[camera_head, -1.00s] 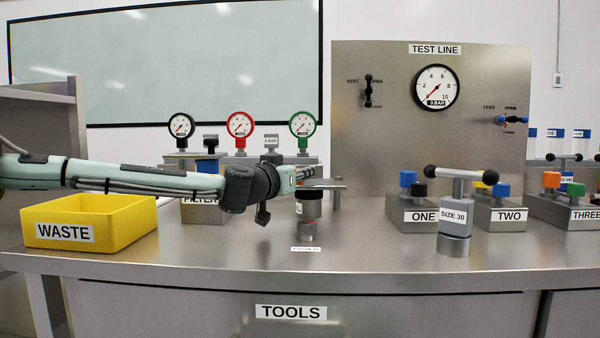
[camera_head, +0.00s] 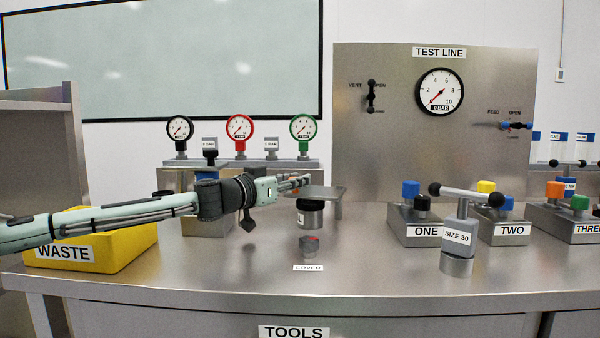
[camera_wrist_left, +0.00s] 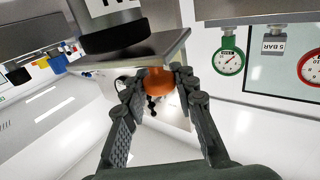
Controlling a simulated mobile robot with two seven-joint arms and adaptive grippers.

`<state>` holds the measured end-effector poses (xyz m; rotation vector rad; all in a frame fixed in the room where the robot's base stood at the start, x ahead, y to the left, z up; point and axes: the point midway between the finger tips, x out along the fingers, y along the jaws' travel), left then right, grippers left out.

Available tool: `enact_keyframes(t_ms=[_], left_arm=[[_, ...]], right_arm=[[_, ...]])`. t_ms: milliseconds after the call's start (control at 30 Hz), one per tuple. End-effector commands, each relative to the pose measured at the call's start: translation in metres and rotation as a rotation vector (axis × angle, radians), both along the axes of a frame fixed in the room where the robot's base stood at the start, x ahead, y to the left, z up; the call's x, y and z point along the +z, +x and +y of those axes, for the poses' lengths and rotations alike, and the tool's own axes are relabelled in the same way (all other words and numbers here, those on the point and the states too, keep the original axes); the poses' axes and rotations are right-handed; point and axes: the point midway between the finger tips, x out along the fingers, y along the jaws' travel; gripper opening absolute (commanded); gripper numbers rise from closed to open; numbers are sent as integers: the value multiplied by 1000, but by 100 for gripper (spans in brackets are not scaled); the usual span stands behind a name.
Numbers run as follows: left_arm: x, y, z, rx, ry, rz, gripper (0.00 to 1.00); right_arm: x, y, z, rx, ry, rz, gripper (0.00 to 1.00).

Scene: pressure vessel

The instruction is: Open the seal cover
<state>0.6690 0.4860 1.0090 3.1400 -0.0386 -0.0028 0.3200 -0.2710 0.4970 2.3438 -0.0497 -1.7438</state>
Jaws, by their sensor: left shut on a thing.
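My left gripper (camera_head: 300,183) reaches in from the left, at the left end of a flat metal plate (camera_head: 322,192). In the left wrist view its two fingers (camera_wrist_left: 157,82) are closed on an orange cylinder (camera_wrist_left: 160,79) beside the plate edge (camera_wrist_left: 150,50). Below the plate in the head view is a metal cylinder with a black ring (camera_head: 311,205); the black ring also shows in the left wrist view (camera_wrist_left: 112,38). My right gripper is not seen.
A yellow WASTE bin (camera_head: 120,245) lies behind my left forearm. A SIZE 30 T-handle tool (camera_head: 458,238) stands right of centre. Gauges (camera_head: 240,128) and the TEST LINE panel (camera_head: 390,150) stand behind. The bench front between the label and the tool is clear.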

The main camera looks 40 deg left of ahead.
Motion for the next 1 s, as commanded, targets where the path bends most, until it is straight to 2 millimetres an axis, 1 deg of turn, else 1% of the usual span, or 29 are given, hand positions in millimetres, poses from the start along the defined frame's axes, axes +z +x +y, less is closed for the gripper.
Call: enact_keyframes(t_ms=[33, 133, 367, 400, 500, 567, 867, 1000], left_arm=[[-1, 0, 3, -2, -3, 1, 0], [-2, 0, 2, -12, -1, 0, 0], [-3, 0, 2, -14, 0, 1, 0], [-3, 0, 1, -14, 0, 1, 29], [-3, 0, 1, -15, 0, 1, 41], [-2, 0, 1, -15, 0, 1, 48], [-1, 0, 0, -17, 1, -1, 48], [10, 0, 0, -17, 2, -3, 48]], right_arm=[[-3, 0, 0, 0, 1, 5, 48], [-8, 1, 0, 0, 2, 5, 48], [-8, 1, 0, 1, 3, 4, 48], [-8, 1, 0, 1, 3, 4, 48], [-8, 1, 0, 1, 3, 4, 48], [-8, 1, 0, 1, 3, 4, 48], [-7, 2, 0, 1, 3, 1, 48], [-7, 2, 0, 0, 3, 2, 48]])
